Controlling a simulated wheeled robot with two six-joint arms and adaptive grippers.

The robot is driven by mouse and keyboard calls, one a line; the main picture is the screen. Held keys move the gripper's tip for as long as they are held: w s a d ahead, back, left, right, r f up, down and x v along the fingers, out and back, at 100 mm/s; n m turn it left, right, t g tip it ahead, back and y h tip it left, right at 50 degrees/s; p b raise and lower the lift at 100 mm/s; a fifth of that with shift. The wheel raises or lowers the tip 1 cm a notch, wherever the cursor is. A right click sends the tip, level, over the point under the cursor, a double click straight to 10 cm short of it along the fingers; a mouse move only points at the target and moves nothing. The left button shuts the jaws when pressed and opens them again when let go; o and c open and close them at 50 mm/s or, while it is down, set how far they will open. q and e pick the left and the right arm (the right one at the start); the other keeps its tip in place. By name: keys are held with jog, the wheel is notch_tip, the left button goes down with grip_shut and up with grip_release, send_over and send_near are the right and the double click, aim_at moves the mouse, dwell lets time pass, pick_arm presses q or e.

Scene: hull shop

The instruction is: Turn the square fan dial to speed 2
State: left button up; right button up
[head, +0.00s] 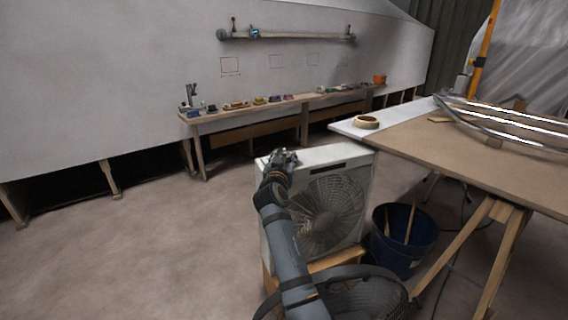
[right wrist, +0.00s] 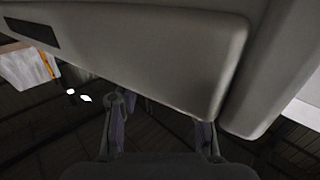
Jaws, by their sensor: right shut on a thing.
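The square fan (head: 307,157) is a pale box with a round dark grille, standing on a wooden support in the head view. My right gripper (head: 281,157) is at the top left corner of its housing. In the right wrist view, the two fingers (right wrist: 162,130) reach up against the underside of the pale housing (right wrist: 150,60) as pictured. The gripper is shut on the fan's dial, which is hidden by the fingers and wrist. The dial's setting and its speed marks cannot be read. My left gripper is out of view.
A round dark fan cage (head: 385,300) is at the bottom, close to my right arm. A dark blue bucket (head: 404,262) with sticks stands right of the square fan. A worktable (head: 470,155) is at the right. Open floor (head: 130,260) lies at the left.

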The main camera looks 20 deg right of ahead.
aim_at(284, 152)
dwell(0.3)
jog(key=o, duration=1.2)
jog(key=shift+c, duration=0.2)
jog(key=shift+r, duration=0.1)
notch_tip(284, 152, up, 10)
jog(key=shift+f, duration=0.1)
